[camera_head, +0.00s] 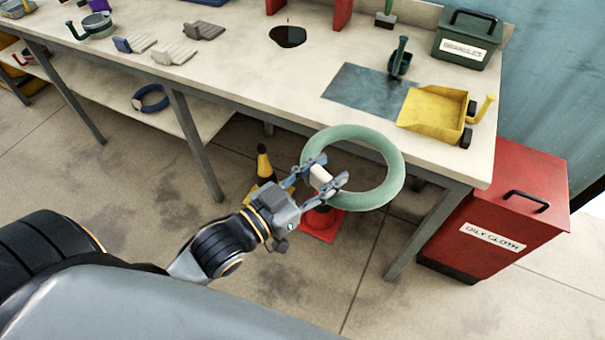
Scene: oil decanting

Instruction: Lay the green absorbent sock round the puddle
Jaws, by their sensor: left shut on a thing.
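The green absorbent sock (392,165) is a pale green ring, held in the air in front of the bench's front edge. My left gripper (324,181) is shut on it at the ring's left side, where a white part (320,176) shows between the fingers. The dark puddle (288,36) lies on the bench top (240,62), farther back and to the left of the sock, with nothing around it. My right gripper is not in view.
A dark sheet (360,91), a yellow dustpan (432,110) and a green box (467,45) are on the bench's right.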

